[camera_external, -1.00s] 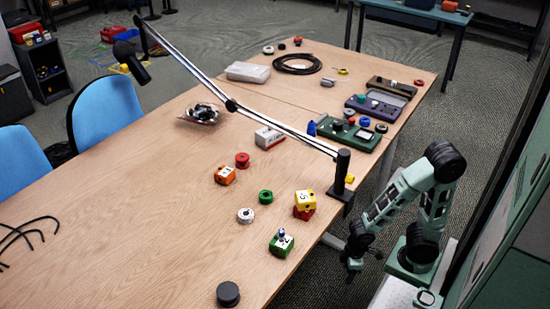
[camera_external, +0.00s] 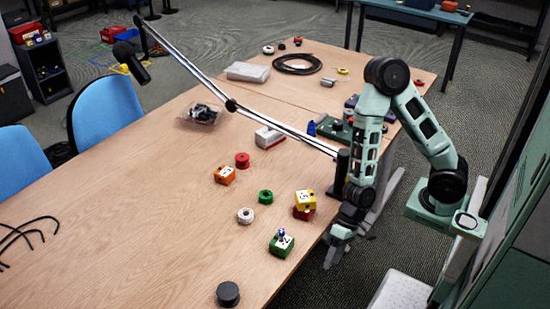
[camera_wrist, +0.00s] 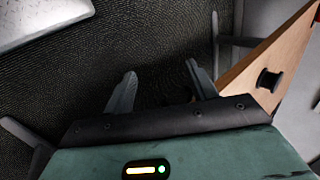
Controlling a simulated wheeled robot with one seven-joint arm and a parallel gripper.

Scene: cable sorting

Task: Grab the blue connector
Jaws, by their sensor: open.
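A small blue connector (camera_external: 281,234) stands upright on top of a green block with white faces (camera_external: 281,244), near the right front edge of the wooden table. Another small blue object (camera_external: 311,128) stands further back beside a green device. My gripper (camera_external: 336,256) is open and empty, pointing down just off the table's right edge, to the right of the green block. In the wrist view my two fingers (camera_wrist: 160,70) are spread apart over the dark floor. No blue connector shows in the wrist view.
The table edge (camera_wrist: 236,82) lies right of my fingers in the wrist view, with a black spool (camera_wrist: 268,80) on it. Yellow and red blocks (camera_external: 304,202), a green ring (camera_external: 265,196) and a lamp post (camera_external: 341,172) stand near the green block.

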